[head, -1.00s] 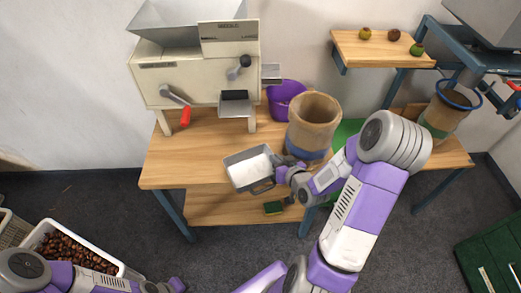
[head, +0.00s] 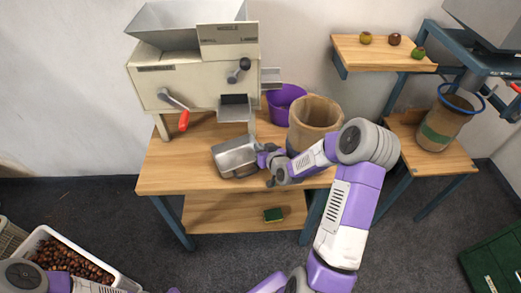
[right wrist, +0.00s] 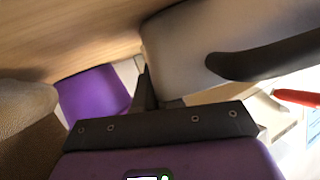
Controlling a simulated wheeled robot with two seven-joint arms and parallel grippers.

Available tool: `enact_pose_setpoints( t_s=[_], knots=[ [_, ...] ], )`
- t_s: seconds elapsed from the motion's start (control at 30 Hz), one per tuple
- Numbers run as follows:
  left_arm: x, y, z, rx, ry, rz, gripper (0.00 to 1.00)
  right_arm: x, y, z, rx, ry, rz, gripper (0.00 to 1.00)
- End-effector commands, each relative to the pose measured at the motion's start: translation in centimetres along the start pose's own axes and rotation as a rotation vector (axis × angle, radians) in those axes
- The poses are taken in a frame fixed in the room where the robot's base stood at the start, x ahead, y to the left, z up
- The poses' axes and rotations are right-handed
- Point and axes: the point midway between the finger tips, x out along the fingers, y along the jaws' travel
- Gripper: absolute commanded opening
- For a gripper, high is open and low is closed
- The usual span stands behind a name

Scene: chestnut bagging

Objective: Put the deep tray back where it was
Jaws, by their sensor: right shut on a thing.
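The deep tray (head: 232,158) is a grey metal pan at the front of the wooden table, just below and in front of the machine's outlet. My right gripper (head: 266,156) is at its right side and shut on it. In the right wrist view, the tray's pale wall (right wrist: 180,50) and a dark curved handle (right wrist: 255,66) lie close beyond the gripper (right wrist: 148,92). Whether the tray touches the tabletop is unclear. My left arm shows at the lower left, but its gripper is out of the picture.
The machine (head: 195,85) with a red-tipped crank stands behind the tray. A purple bucket (head: 284,98) and a brown sack (head: 314,112) stand to the right on the table (head: 165,170). A chestnut crate (head: 40,235) is at lower left.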

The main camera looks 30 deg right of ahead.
Motion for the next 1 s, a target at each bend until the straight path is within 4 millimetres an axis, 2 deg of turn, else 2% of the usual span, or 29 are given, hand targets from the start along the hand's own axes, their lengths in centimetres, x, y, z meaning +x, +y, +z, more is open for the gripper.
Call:
enact_pose_setpoints(
  t_s=[0.27, 0.3, 0.43, 0.83, 1.0],
  knots=[
    [0.3, -0.1, 0.0, 0.000, 0.000, 0.000, 0.00, 0.1, 0.0, 0.2, -0.001, 0.002, -0.001, 0.00],
    [0.2, -0.1, 0.0, 0.000, 0.000, 0.000, 0.00, 0.1, 0.0, 0.2, 0.000, 0.000, 0.000, 0.12],
    [0.2, -0.1, 0.0, 0.000, 0.000, 0.000, 0.00, 0.0, 0.0, 0.1, 0.000, -0.001, 0.000, 0.32],
    [-0.3, 0.1, 0.0, 0.000, 0.000, 0.000, 0.00, -0.2, -0.1, -0.3, 0.000, -0.001, 0.000, 0.33],
    [-0.9, 0.3, 0.0, 0.000, 0.000, 0.000, 0.00, -3.2, 0.0, -0.3, 0.000, -0.003, 0.002, 0.33]
  ],
)
